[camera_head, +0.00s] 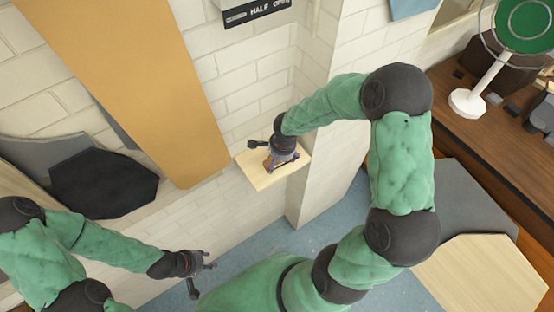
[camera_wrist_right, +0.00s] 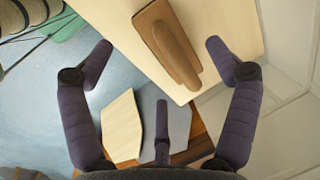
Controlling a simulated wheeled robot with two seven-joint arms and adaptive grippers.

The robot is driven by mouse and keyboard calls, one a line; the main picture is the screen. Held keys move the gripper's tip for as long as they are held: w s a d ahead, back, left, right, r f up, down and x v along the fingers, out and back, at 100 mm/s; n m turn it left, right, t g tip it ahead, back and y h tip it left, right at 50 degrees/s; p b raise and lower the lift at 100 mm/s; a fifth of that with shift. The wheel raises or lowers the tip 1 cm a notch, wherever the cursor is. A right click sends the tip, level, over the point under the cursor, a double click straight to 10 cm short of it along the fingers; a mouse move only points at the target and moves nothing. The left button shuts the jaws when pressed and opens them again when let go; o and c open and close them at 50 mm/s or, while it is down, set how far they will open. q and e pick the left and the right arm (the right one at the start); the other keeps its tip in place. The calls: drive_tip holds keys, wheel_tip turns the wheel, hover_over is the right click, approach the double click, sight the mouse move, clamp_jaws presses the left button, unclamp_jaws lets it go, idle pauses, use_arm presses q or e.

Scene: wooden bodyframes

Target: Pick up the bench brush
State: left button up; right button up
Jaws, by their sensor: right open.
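The bench brush (camera_wrist_right: 172,42), a brown wooden piece with a raised grip, lies on a small pale wooden shelf (camera_wrist_right: 222,20) in the right wrist view. Its bristles are not visible. In the head view the shelf (camera_head: 262,181) juts from the white brick wall, and my right gripper (camera_head: 271,158) is over it, mostly hiding the brush. My right gripper (camera_wrist_right: 158,50) is open, with its fingers spread to either side of the brush and nothing held. My left gripper (camera_head: 204,272) is open and empty, low at the left, away from the shelf.
A tall tan board (camera_head: 140,75) leans on the wall left of the shelf. Dark grey panels (camera_head: 103,184) stand further left. A wall pillar (camera_head: 325,170) stands just right of the shelf.

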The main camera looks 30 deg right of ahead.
drive_tip(key=shift+w+d+f, duration=0.1)
drive_tip(key=shift+w+f, duration=0.15)
drive_tip(key=shift+f, duration=0.7)
drive_tip(key=shift+w+d+f, duration=0.1)
drive_tip(key=shift+w+f, duration=0.15)
drive_tip(key=shift+f, duration=0.65)
drive_tip(key=shift+c, duration=0.3)
drive_tip(key=c, duration=1.3)
